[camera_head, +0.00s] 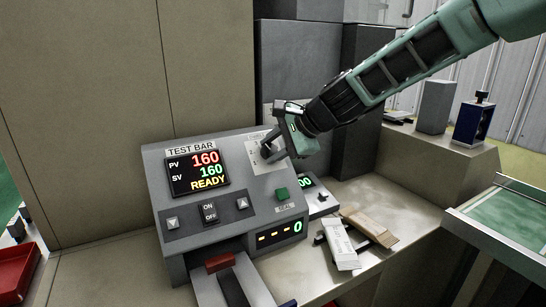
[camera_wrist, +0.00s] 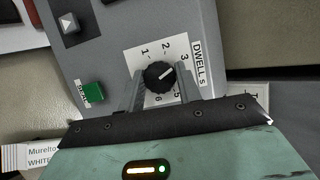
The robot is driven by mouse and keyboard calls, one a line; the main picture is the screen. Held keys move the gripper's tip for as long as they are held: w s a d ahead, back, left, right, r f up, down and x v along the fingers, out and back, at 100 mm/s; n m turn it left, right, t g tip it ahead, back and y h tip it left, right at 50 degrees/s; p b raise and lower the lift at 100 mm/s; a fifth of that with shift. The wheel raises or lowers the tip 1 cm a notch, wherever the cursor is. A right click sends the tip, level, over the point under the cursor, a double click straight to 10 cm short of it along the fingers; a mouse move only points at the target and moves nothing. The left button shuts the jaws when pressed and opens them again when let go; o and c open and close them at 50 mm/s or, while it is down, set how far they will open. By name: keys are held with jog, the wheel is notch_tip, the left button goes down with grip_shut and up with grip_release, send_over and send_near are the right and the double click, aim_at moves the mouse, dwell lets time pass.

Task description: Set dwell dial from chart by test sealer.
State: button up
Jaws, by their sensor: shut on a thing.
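The dwell dial (camera_wrist: 158,72) is a round black knob with a white pointer line, on a white scale plate (camera_wrist: 137,62) marked "DWELL s". In the wrist view the line points up and right, roughly toward the 3. The 4 is hidden behind a finger. My gripper (camera_wrist: 159,86) is shut on the dial, one finger on each side. In the head view my gripper (camera_head: 268,151) reaches the upper right of the sealer's sloped panel and hides the dial. The test sealer (camera_head: 158,207) is a grey box whose display (camera_head: 198,173) reads PV 160, SV 160, READY. I cannot make out a readable chart.
A green button (camera_head: 281,194) and a small display (camera_head: 279,236) showing dashes and 0 sit below the dial. Wrapped packets (camera_head: 341,245) lie on the bench to the right. A dark cabinet (camera_head: 361,90) stands behind. A red tray (camera_head: 14,272) is at the far left.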

dwell(0.4)
jog(key=o, duration=1)
jog(key=shift+d, duration=0.1)
jog(key=b+v, duration=0.1)
jog(key=v, duration=1.6)
jog(key=shift+s, duration=0.25)
jog(key=shift+d, duration=0.15)
